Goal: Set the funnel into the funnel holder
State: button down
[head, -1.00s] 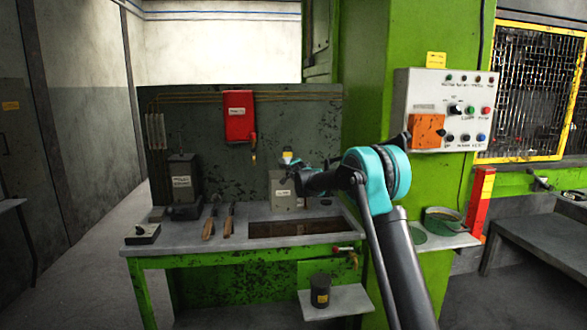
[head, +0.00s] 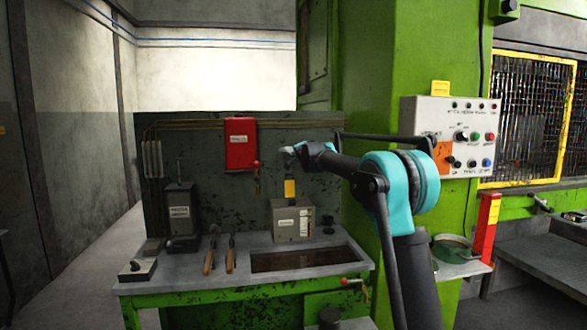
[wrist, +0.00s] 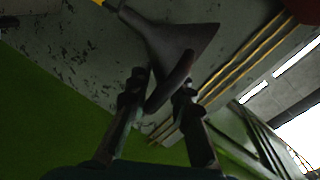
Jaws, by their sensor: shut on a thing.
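My gripper (wrist: 160,88) is shut on the dark grey funnel (wrist: 180,42), whose wide body extends beyond the fingertips in the wrist view. A narrow part of it lies between the fingers. In the head view my gripper (head: 297,150) is raised in front of the dark back panel, above the grey labelled box in the picture. The funnel is too small there to make out its shape. I cannot clearly identify the funnel holder in either view.
The green workbench (head: 215,268) carries the grey box (head: 292,222), a dark canister (head: 182,215), two wooden-handled tools (head: 219,262) and a sunken tray (head: 305,260). A red box (head: 240,145) hangs on the panel. The control panel (head: 463,135) is at right.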

jog(key=shift+r, duration=2.4)
